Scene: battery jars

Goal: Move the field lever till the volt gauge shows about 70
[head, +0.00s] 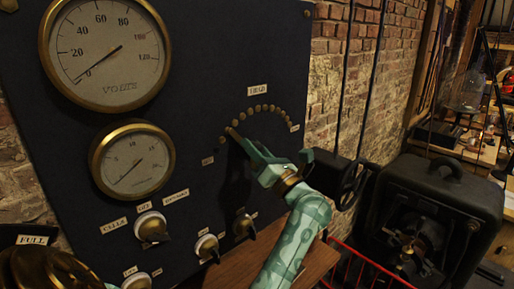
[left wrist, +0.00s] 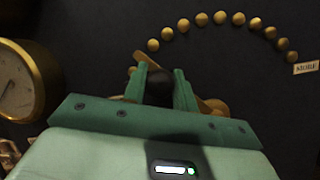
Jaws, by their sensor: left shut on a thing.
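The volt gauge (head: 105,50) is a large brass-rimmed dial at the upper left of the dark panel, and its needle sits at about 0. The field lever (head: 233,133) has a brass arm pointing up and left, near the left end of an arc of brass studs (head: 262,107). In the left wrist view its brass arm (left wrist: 143,60) sticks out past the fingers and its dark knob (left wrist: 158,86) lies between them. My left gripper (head: 256,161) is shut on the lever's knob; it also shows in the left wrist view (left wrist: 160,88). My right gripper is not in view.
A smaller gauge (head: 132,160) sits below the volt gauge, its needle low. Knobs such as the cells switch (head: 151,226) stick out of the lower panel. A MORE label (head: 295,128) marks the arc's right end. A black machine (head: 430,215) stands at the right.

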